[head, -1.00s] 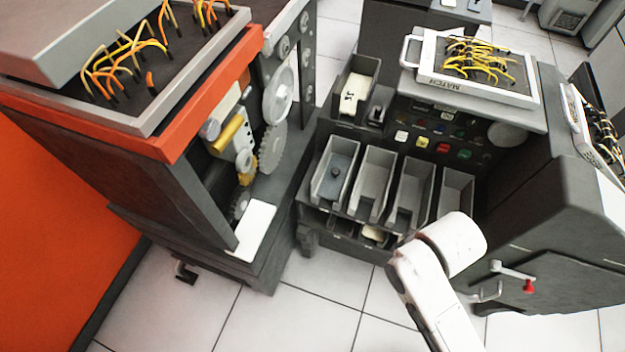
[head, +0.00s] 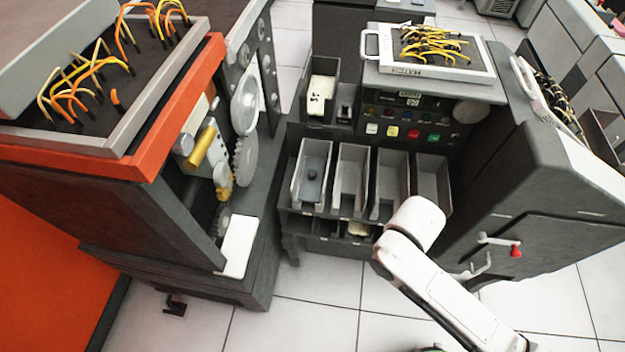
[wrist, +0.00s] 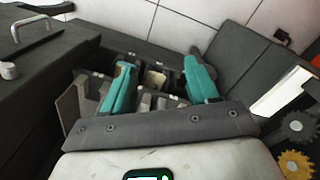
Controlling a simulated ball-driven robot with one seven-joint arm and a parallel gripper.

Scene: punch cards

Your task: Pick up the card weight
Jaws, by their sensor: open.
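The card weight (head: 312,176), a blue-grey plate with a dark knob, lies in the leftmost of the grey card pockets (head: 299,192) in the head view. My gripper (wrist: 158,62) shows in the wrist view with its two teal fingers wide apart and nothing between them. Part of the pockets (wrist: 72,105) shows beyond and between the fingers. I cannot make out the weight there. In the head view my white arm is in front of the right-hand pockets, and the gripper itself is hidden.
The orange-trimmed machine (head: 150,150) with gears stands on the left. A dark cabinet (head: 560,190) with a red-knobbed handle (head: 516,251) stands on the right. A tray with cards (head: 317,100) sits behind the pockets. Tiled floor (head: 300,310) in front is open.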

